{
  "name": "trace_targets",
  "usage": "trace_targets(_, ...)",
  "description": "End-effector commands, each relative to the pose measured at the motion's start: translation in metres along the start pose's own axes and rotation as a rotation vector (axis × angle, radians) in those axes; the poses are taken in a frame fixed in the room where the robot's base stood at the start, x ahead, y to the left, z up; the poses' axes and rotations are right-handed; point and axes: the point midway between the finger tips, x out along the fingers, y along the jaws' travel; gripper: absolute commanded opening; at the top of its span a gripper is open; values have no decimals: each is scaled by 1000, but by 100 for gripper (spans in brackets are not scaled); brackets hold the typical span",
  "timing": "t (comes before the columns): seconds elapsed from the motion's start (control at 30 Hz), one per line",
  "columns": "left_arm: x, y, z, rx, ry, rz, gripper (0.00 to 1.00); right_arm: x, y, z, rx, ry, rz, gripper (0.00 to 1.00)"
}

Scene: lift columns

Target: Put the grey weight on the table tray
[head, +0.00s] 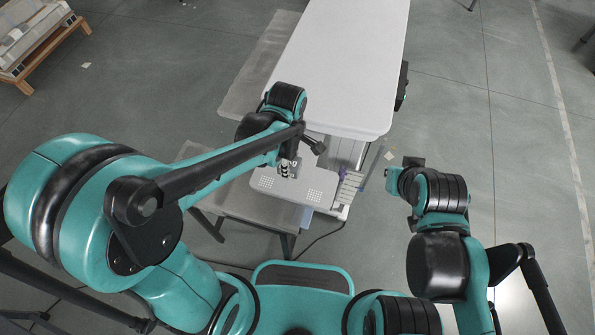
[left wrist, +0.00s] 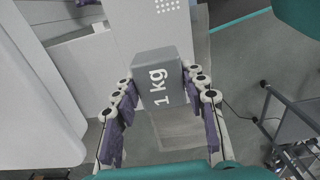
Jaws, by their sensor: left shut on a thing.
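The grey weight (left wrist: 160,78), a block marked "1 kg", is between the purple-padded fingers of my left gripper in the left wrist view (left wrist: 163,95). The gripper is shut on it. In the head view my left gripper (head: 289,168) is over the pale tray (head: 313,190), and my arm mostly hides the weight there. I cannot tell whether weight and tray touch. My right gripper's fingers do not show.
The large white tabletop (head: 345,60) lies beyond the tray and is bare. A narrow ribbed part (head: 349,187) is at the tray's right. A dark cable (head: 322,238) runs on the floor. A wooden pallet (head: 45,45) is at the far left. The floor at right is open.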

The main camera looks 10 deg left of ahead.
Motion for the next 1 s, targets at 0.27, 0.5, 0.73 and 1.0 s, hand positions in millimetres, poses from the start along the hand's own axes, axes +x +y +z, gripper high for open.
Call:
trace_targets(0.27,24,28,-27,-1,0,0,0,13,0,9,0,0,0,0)
trace_targets(0.5,36,31,-30,1,0,0,0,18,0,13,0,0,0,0)
trace_targets(0.73,66,31,-30,1,0,0,0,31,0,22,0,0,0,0)
trace_targets(1.0,65,31,-30,1,0,0,0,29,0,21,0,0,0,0)
